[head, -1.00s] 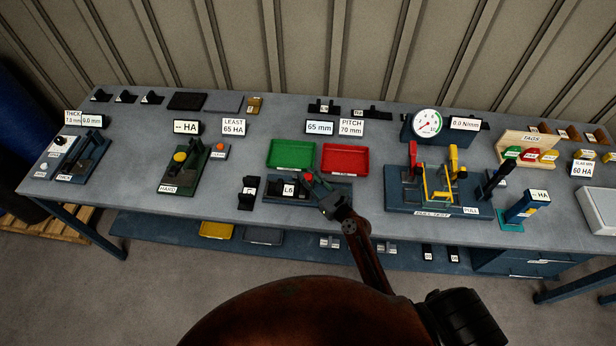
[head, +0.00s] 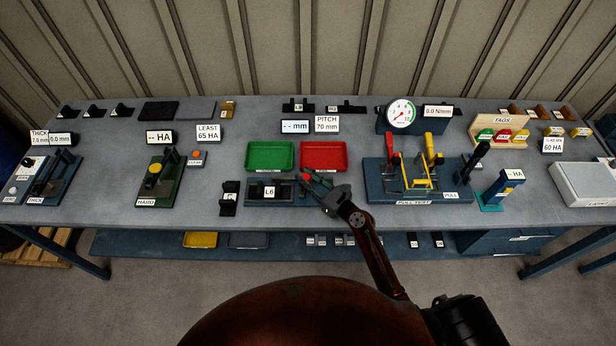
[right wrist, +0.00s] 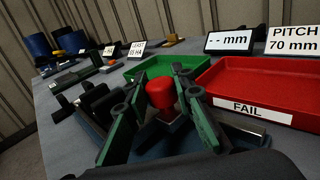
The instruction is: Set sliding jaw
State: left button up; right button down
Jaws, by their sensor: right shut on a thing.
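The fixture marked L6 (head: 255,199) lies at the front middle of the table in the head view. Its sliding jaw carries a red knob (right wrist: 161,93), which stands upright between the green-grey fingers in the right wrist view. My right gripper (head: 316,184) is shut on this red knob, to the right of the L6 label. The jaw below the knob is partly hidden by the fingers. The small display (head: 295,126) behind reads "-- mm", next to a sign (head: 327,124) reading "PITCH 70 mm". My left gripper is not in view.
A green tray (head: 270,170) and a red FAIL tray (head: 324,170) stand just behind the fixture. The pull-test rig (head: 380,190) with red and yellow levers is close to the right. A small black stand (head: 229,209) is at the left.

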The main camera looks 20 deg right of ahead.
jog(key=c, duration=1.8)
grip_release()
jog(key=shift+c, duration=0.2)
jog(key=shift+o, duration=1.1)
jog(key=shift+s, duration=0.1)
jog(key=v, duration=1.2)
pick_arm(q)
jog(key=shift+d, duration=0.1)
